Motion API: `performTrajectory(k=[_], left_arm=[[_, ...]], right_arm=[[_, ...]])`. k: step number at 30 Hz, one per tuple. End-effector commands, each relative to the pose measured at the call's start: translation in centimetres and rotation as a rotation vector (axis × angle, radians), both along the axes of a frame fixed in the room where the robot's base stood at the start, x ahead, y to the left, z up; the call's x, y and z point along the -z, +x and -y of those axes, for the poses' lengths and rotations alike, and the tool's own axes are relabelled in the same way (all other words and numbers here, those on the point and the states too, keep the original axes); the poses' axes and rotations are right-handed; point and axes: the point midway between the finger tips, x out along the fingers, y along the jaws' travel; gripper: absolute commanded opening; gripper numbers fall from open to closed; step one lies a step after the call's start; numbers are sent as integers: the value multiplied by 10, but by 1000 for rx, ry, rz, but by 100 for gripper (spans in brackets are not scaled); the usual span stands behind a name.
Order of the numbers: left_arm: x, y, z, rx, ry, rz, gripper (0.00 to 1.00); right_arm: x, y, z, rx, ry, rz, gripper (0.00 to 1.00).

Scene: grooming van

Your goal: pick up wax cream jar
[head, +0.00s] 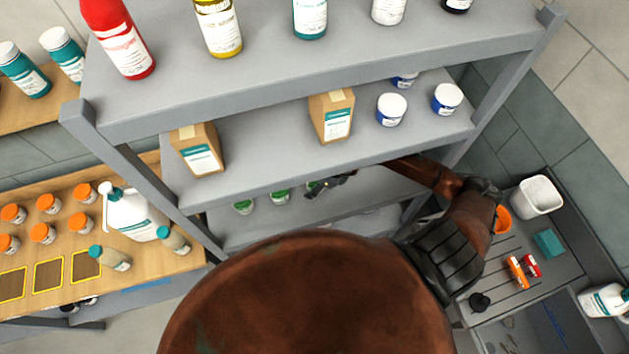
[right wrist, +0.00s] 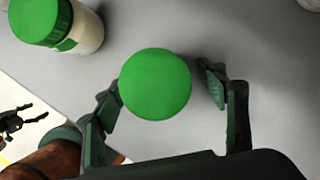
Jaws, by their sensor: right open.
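A green-lidded jar (right wrist: 155,84), which I take for the wax cream jar, stands on a grey shelf; its label is hidden below the lid. My right gripper (right wrist: 160,93) is open, with one finger on each side of the lid. The left finger is very close to the lid; a gap shows at the right. In the head view my right gripper (head: 328,185) reaches onto the lower shelf beside the green-lidded jars and partly hides the nearest one (head: 312,187). A small dark clawed shape at the wrist view's left edge may be my left gripper; its state is unclear.
Another green-lidded jar (right wrist: 62,22) stands at upper left in the wrist view. The shelf above (head: 260,150) holds boxes (head: 331,117) and blue-labelled jars (head: 391,110), overhanging my right arm. A wooden table (head: 150,270) with orange-lidded jars is at left.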

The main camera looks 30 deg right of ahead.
Motion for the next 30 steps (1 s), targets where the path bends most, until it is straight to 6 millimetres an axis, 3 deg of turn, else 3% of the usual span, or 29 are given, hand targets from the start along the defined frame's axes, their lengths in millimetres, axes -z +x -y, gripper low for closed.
performTrajectory(k=[6,22,30], left_arm=[[1,-21,-1,-6,1,-25,69],[0,-7,0,-2,0,-8,69],[0,-7,0,-2,1,-8,69]], right_arm=[[-1,1,-1,-2,0,1,52],[-1,1,-1,-3,1,2,16],[-2,2,-1,-3,1,3,15]])
